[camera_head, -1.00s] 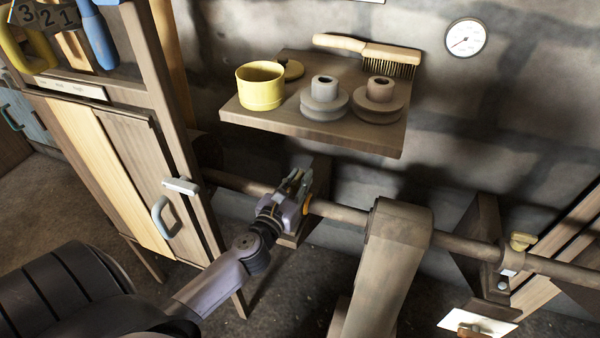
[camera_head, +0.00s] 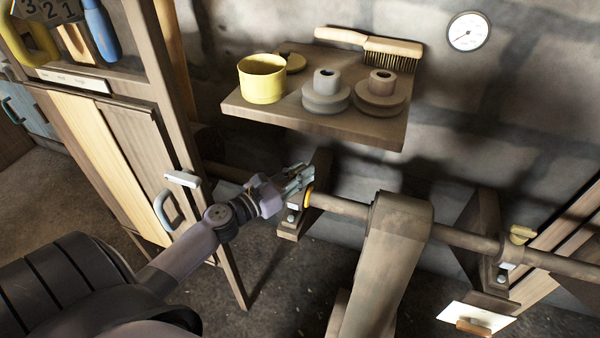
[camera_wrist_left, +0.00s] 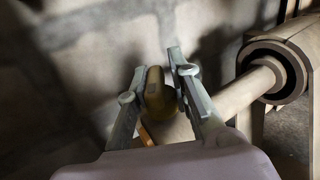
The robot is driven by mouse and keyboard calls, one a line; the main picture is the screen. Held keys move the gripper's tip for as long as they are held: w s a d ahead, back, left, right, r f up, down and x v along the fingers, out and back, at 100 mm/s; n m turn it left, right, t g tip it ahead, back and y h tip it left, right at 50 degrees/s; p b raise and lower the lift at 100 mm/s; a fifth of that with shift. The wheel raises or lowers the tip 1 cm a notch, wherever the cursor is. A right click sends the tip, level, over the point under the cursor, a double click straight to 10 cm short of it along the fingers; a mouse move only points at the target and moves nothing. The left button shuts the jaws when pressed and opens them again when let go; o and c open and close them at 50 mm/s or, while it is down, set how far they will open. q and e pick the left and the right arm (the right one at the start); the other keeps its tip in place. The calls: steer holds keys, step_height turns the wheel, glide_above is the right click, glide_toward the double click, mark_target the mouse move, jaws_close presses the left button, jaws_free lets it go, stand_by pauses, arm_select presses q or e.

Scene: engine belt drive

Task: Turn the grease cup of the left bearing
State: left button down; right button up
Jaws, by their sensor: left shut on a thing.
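The left bearing (camera_head: 290,222) carries the line shaft (camera_head: 340,207) below the shelf, with a yellow ring (camera_head: 308,197) at its side. Its grease cup is a dull brass knob (camera_wrist_left: 155,90) in the left wrist view, between the two fingers. My left gripper (camera_head: 303,174) is over the left bearing and hides the cup in the head view. The gripper is shut on the cup, with a finger on each side; it also shows in the left wrist view (camera_wrist_left: 157,70). My right gripper is not in view.
A shelf (camera_head: 240,112) above holds a yellow pot (camera_head: 262,80), two stepped pulleys and a brush (camera_head: 390,50). A cabinet (camera_head: 140,140) stands left of the bearing.

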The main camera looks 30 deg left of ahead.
arm_select(q)
steer(key=shift+w+a, duration=0.1)
steer(key=shift+a, duration=0.3)
steer(key=c, duration=1.6)
jaws_free()
steer(key=shift+a, duration=0.1)
steer(key=shift+d, duration=0.2)
steer(key=v, duration=1.2)
